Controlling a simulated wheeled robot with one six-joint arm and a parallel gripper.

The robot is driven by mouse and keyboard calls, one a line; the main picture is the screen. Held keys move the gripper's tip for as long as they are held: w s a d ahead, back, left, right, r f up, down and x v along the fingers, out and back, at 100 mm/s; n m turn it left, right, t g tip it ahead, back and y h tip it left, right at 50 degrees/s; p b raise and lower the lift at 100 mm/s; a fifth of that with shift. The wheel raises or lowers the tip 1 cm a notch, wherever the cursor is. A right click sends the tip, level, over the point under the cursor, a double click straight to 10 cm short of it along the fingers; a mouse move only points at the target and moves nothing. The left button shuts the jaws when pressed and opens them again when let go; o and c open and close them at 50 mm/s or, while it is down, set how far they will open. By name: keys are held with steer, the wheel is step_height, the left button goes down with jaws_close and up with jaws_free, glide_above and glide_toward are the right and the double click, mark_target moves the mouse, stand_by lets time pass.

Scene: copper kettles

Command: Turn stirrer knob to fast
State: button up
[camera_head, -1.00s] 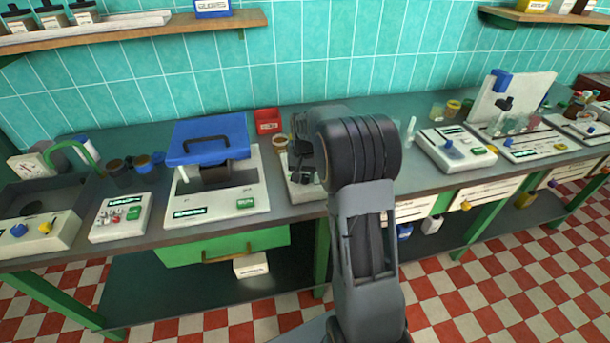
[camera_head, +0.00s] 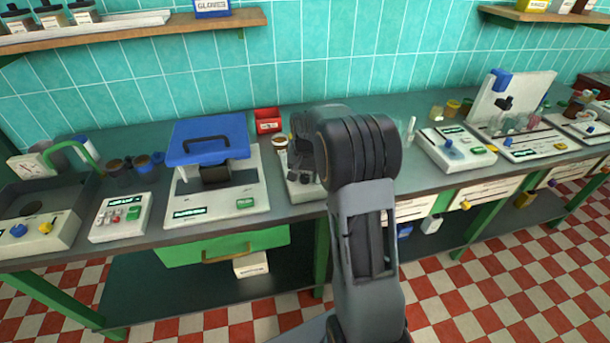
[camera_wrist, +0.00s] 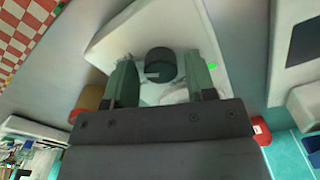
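The stirrer (camera_head: 304,190) is a pale unit on the bench, largely hidden by my arm in the head view. In the wrist view its pale body (camera_wrist: 115,45) fills the upper middle, with a dark round knob (camera_wrist: 160,65) bearing a light mark. My gripper (camera_wrist: 158,72) is open, its two green fingers apart on either side of the knob. I cannot tell whether either finger touches. In the head view my gripper (camera_head: 302,160) is dark and partly hidden over the stirrer.
Left of the stirrer stands a blue-lidded machine (camera_head: 208,140), with a red bin (camera_head: 268,121) behind. A pale unit with a blue knob (camera_head: 455,148) stands to the right. Wooden shelves hang above the bench (camera_head: 375,120). Bare bench lies along the back.

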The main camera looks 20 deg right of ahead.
mark_target(306, 180)
steer(key=shift+o, duration=0.5)
step_height(306, 180, up, 14)
stand_by(0.4)
steer(key=shift+f, duration=0.15)
steer(key=s+a+f+n+t, duration=0.1)
steer(key=s+a, duration=0.4)
steer(key=s, duration=0.6)
steer(key=s+a+f+n+t, duration=0.2)
steer(key=s+a+f+n, duration=0.2)
steer(key=s, duration=0.7)
steer(key=shift+a+n+t, duration=0.3)
steer(key=shift+a+n, duration=0.6)
steer(key=shift+a, duration=0.1)
